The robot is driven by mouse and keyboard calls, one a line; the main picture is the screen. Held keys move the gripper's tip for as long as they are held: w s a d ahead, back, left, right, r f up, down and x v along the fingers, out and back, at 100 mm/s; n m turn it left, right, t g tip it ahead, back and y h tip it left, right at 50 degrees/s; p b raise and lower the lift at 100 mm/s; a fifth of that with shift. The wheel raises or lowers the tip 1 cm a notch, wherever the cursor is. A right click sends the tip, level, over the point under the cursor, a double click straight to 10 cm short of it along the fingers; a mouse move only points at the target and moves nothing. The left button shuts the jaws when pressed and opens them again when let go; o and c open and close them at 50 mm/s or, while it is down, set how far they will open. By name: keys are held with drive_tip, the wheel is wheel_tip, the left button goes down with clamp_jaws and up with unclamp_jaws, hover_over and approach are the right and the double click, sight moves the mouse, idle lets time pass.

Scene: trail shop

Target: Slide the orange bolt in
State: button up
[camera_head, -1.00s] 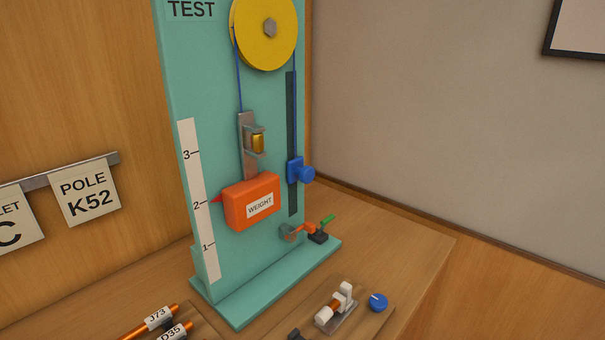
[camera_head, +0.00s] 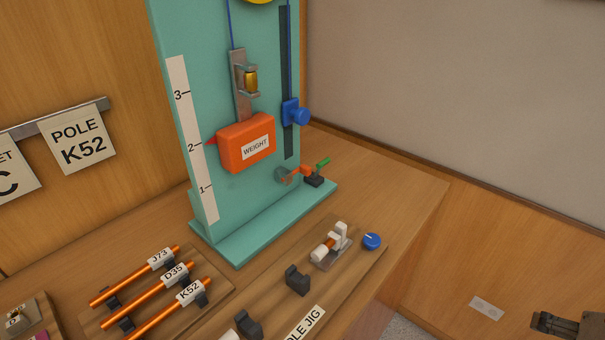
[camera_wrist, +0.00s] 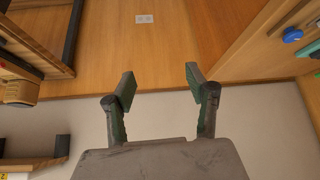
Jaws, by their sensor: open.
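A short orange bolt (camera_head: 305,170) shows low at the right side of the teal test stand (camera_head: 168,140). It lies by a grey bracket (camera_head: 284,176), with a black block (camera_head: 314,181) and a green lever (camera_head: 322,162) at its right. I cannot tell how far the bolt sits in the bracket. My gripper (camera_wrist: 160,80) is open and empty in the wrist view, facing wood panelling. Part of it shows at the lower right corner of the head view, well away from the bolt.
An orange weight (camera_head: 247,142) hangs on the stand, with a blue knob (camera_head: 300,115) at its right. In front lie a pole jig with a white clamp (camera_head: 330,243), a blue dial (camera_head: 372,241) and several orange poles (camera_head: 165,302). The bench corner at the right is clear.

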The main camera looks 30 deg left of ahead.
idle(0.5)
